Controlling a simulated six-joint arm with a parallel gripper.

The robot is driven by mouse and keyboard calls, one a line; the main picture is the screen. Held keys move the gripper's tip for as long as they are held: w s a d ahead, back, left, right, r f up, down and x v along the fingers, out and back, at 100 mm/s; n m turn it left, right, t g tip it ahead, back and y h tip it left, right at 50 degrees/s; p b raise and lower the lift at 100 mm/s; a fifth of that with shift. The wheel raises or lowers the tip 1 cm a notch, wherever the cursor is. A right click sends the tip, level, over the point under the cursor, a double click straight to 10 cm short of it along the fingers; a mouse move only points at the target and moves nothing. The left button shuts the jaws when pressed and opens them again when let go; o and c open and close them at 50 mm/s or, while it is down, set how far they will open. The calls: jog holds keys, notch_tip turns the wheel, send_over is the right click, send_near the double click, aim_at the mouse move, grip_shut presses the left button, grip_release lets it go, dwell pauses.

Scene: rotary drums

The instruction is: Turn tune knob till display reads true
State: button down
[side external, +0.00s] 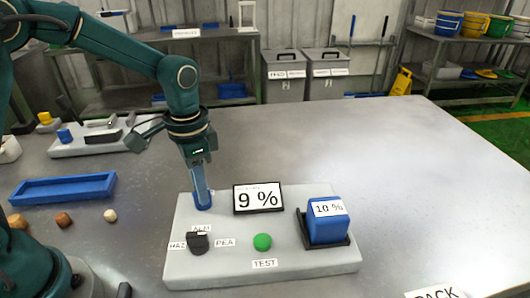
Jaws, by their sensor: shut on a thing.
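A pale grey panel (300,262) lies on the metal table. Its black-framed display (258,198) reads "9 %". A blue block (327,228) labelled "10 %" sits in a black holder on the panel's right. My gripper (202,196) points down at the panel's back left, left of the display. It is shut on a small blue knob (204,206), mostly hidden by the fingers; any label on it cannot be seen.
A black selector (197,243) with labels "HAZ", "ALM" and "PEA" is in front of my gripper. A green button (262,242) sits above "TEST". A blue tray (62,189) lies left. The table is clear behind and right of the panel.

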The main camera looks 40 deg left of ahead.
jog(key=c, duration=0.8)
grip_release()
jog(key=shift+c, duration=0.2)
jog(key=shift+r, duration=0.1)
jog(key=shift+r, duration=2.5)
